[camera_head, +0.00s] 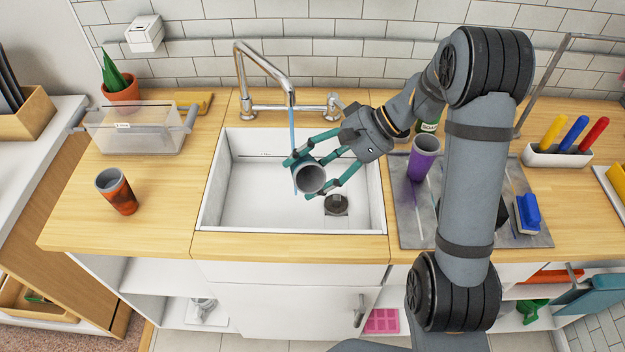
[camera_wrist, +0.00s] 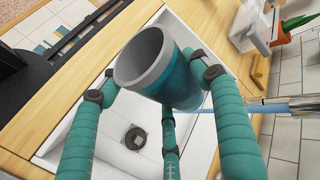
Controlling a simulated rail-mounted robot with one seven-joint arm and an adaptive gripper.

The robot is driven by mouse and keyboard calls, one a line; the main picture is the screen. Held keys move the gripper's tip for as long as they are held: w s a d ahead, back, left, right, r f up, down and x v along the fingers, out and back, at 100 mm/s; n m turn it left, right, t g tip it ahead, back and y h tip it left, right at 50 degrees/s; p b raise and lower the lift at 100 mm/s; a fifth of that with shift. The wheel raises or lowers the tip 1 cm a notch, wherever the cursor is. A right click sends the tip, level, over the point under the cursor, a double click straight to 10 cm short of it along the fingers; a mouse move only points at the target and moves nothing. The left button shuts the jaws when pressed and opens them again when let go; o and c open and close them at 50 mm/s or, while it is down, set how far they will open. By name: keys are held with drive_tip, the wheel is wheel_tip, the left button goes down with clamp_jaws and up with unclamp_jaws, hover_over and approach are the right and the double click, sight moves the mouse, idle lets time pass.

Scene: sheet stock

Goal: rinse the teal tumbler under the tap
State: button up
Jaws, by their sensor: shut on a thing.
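The teal tumbler (camera_head: 309,178) is held above the sink basin (camera_head: 250,205), its grey open mouth tilted towards the head camera. In the wrist view its teal side (camera_wrist: 182,85) sits between the fingers. My gripper (camera_head: 303,177) is shut around the tumbler; it also shows in the wrist view (camera_wrist: 165,95). The tap (camera_head: 265,65) arches over the basin, and a thin blue stream of water (camera_head: 292,125) falls from its spout. The stream passes at the tumbler's left side in the head view; I cannot tell whether it touches it.
An orange-brown cup (camera_head: 117,191) stands left of the sink, near a clear bin (camera_head: 135,130). A blue brush (camera_head: 527,212) lies there too. A drain (camera_head: 336,205) shows in the basin.

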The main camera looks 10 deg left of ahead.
sight(304, 158)
drive_tip(key=w+a+p, duration=0.2)
drive_tip(key=w+a, duration=0.2)
drive_tip(key=w, duration=0.4)
drive_tip(key=shift+w, duration=0.15)
drive_tip(key=shift+a+f+b, duration=0.1)
drive_tip(key=shift+b, duration=0.25)
idle(0.4)
drive_tip(key=shift+w, duration=0.2)
idle(1.1)
idle(0.9)
drive_tip(key=shift+s+d+b, duration=0.35)
drive_tip(key=shift+s+b, duration=0.35)
drive_tip(key=shift+s, duration=0.1)
drive_tip(key=shift+s+d+b, duration=0.4)
drive_tip(key=shift+s+b, duration=0.3)
drive_tip(key=shift+s, duration=0.1)
drive_tip(key=shift+s+d+b, duration=0.35)
drive_tip(key=shift+s+b, duration=0.35)
drive_tip(key=shift+s, duration=0.1)
drive_tip(key=shift+s+d+b, duration=0.3)
drive_tip(key=shift+s+b, duration=0.1)
drive_tip(key=shift+s, duration=0.2)
drive_tip(key=shift+s+d+b, duration=0.3)
drive_tip(key=shift+s+b, duration=0.05)
drive_tip(key=shift+s, duration=0.25)
